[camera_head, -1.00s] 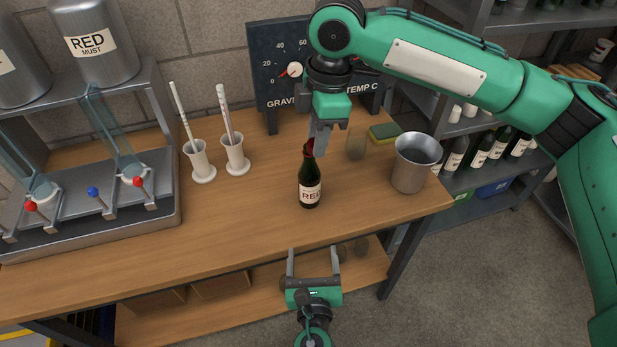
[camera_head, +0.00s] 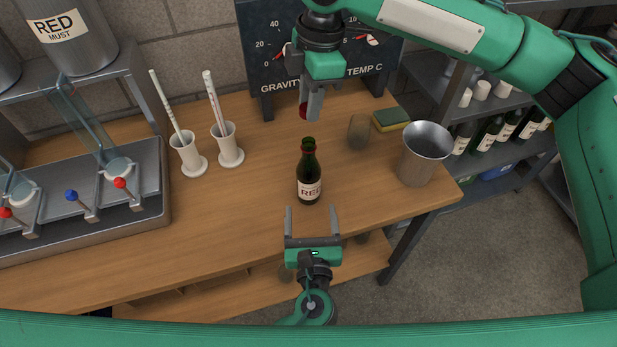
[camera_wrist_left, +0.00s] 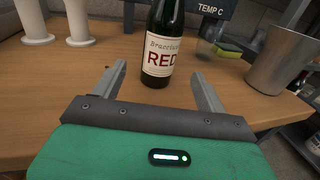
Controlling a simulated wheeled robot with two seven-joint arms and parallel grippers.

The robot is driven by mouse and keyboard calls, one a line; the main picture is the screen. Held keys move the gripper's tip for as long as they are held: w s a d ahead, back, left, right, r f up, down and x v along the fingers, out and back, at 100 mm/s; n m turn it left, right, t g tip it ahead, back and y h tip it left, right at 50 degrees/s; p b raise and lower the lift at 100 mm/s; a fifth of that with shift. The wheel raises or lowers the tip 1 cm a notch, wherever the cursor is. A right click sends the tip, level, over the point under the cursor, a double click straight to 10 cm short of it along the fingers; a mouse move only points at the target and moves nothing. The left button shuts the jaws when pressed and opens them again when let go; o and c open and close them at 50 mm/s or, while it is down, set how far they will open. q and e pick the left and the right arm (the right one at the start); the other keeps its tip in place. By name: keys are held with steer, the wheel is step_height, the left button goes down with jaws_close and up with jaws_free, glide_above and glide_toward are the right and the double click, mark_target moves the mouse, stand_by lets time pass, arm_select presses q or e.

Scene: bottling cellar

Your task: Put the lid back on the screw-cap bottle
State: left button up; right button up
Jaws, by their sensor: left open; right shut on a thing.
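The dark green screw-cap bottle (camera_head: 309,187) stands upright on the wooden bench with a "RED" label; its mouth looks bare. In the left wrist view the bottle (camera_wrist_left: 161,50) shows between and beyond the fingers, its top cut off. My right gripper (camera_head: 309,106) is shut on the red lid (camera_head: 303,112), which shows above the bottle's mouth in the picture, apart from it. The fingers hide part of the lid. My left gripper (camera_head: 313,214) is open and empty at the bench's front edge, its fingers pointing toward the bottle without touching it.
A steel beaker (camera_head: 424,155), a yellow-green sponge (camera_head: 391,119) and a clear glass (camera_head: 358,131) stand to the right. Two white cylinders (camera_head: 187,155) with sticks and a tap rack (camera_head: 145,200) are left. A gauge board (camera_head: 270,75) stands behind.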

mark_target(308, 177)
arm_select(q)
steer(key=w, duration=1.1)
steer(key=shift+a, duration=0.3)
steer(key=shift+s, duration=0.1)
steer(key=c, duration=1.4)
steer(key=shift+c, duration=0.2)
arm_select(e)
steer(key=shift+f, duration=2.5)
steer(key=shift+f, duration=0.85)
steer(key=shift+f, duration=0.55)
